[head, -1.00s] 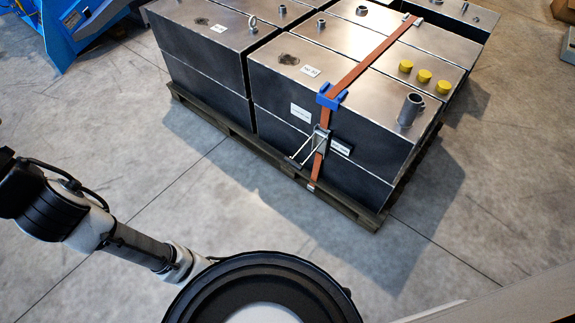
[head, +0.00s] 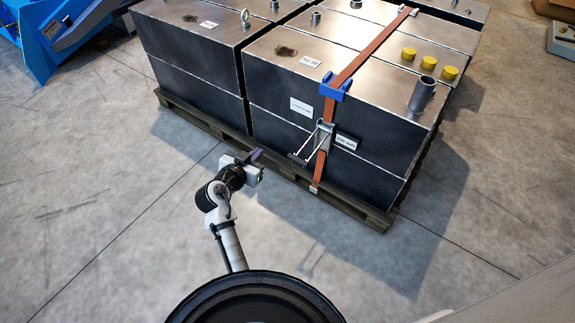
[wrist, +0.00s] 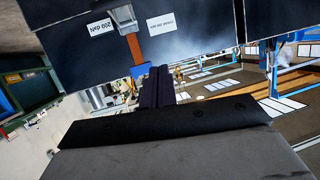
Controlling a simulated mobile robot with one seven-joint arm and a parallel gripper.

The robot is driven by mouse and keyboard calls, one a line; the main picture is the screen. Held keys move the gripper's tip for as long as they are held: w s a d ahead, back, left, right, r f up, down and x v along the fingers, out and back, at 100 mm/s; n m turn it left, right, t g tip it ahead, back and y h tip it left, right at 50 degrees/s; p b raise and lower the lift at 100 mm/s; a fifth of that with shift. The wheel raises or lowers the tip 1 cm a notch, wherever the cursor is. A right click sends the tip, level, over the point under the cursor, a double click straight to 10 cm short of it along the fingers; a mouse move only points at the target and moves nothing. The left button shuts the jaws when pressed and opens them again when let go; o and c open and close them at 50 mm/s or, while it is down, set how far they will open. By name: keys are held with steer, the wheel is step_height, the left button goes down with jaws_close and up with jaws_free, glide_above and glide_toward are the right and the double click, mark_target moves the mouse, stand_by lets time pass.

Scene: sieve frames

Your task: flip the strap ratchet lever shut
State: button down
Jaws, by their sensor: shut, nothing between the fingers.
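The strap ratchet (head: 323,133) sits on the orange-brown strap (head: 322,166) against the front face of a dark metal box. Its lever (head: 298,160) stands out from the box, down and to the left, ending in a dark crossbar. My gripper (head: 258,153) is left of the lever, apart from it, in front of the boxes. In the wrist view its two dark fingers (wrist: 157,70) are together with nothing between them. The wrist view also shows the ratchet (wrist: 123,17) at the top edge, partly cut off, and the strap (wrist: 135,46). The lever cannot be made out there.
The metal boxes (head: 195,75) stand on a wooden pallet (head: 340,200). A blue corner protector (head: 333,88) holds the strap at the box's top edge. Yellow caps (head: 428,63) and a pipe stub (head: 422,93) are on top. The floor in front is clear.

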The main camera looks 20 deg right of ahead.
steer(key=s+d+f+m+g+h, duration=0.1)
steer(key=s+d+f+g, duration=0.1)
steer(key=s+d+f, duration=0.1)
steer(key=shift+d+f+m, duration=0.3)
steer(key=shift+d+f, duration=0.2)
steer(key=shift+f, duration=0.25)
glide_above(292, 159)
steer(key=s+a, duration=0.2)
steer(key=s, duration=0.2)
step_height(292, 159, down, 3)
steer(key=f, duration=0.2)
steer(key=w+d+f, duration=0.1)
steer(key=shift+w+d+f, duration=0.1)
steer(key=shift+d+f, duration=0.1)
steer(key=shift+f, duration=0.45)
